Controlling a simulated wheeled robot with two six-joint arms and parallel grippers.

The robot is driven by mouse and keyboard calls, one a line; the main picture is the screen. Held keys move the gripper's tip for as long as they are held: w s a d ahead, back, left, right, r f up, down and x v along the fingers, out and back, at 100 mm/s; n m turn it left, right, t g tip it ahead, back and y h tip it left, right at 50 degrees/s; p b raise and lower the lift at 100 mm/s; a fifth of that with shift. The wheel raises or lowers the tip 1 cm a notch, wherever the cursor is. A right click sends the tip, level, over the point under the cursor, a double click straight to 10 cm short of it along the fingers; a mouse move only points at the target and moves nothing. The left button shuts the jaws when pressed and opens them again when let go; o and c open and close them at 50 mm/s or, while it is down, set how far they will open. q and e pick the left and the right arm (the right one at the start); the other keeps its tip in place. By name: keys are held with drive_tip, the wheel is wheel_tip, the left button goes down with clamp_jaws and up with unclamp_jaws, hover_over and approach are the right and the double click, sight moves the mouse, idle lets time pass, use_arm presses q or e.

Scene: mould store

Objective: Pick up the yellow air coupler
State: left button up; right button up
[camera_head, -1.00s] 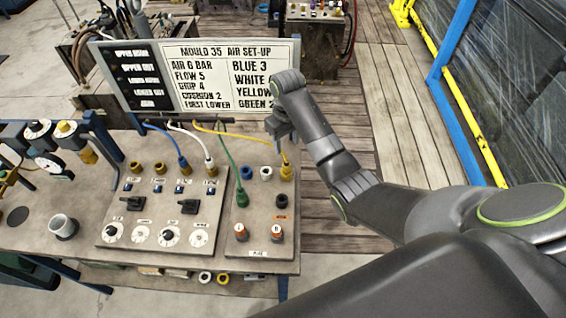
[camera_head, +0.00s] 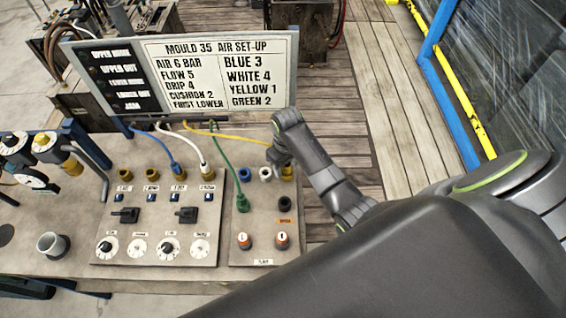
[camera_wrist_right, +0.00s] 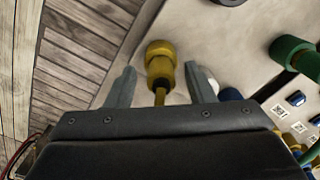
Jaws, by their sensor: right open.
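The yellow air coupler (camera_wrist_right: 160,62) stands on the panel plate in the right wrist view, with its yellow hose running back under the gripper body. My right gripper (camera_wrist_right: 160,78) is open, one finger on each side of the coupler, with visible gaps on both sides. In the head view the right gripper (camera_head: 281,160) is over the panel's right end and hides most of the yellow coupler (camera_head: 288,174). My left gripper is in neither view.
Blue (camera_head: 177,170), white (camera_head: 205,170) and green (camera_head: 242,203) couplers with hoses stand nearby. Knobs and dials fill the panel's front. Gauges (camera_head: 50,150) are at the left.

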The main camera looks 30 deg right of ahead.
drive_tip(key=shift+s, duration=0.1)
drive_tip(key=shift+s+r, duration=0.15)
drive_tip(key=shift+s, duration=0.05)
drive_tip(key=shift+c, duration=0.2)
drive_tip(key=shift+s+r, duration=0.1)
drive_tip(key=shift+s, duration=0.1)
drive_tip(key=shift+c, duration=1.4)
drive_tip(key=c, duration=0.7)
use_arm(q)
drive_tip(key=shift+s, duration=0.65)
use_arm(e)
clamp_jaws()
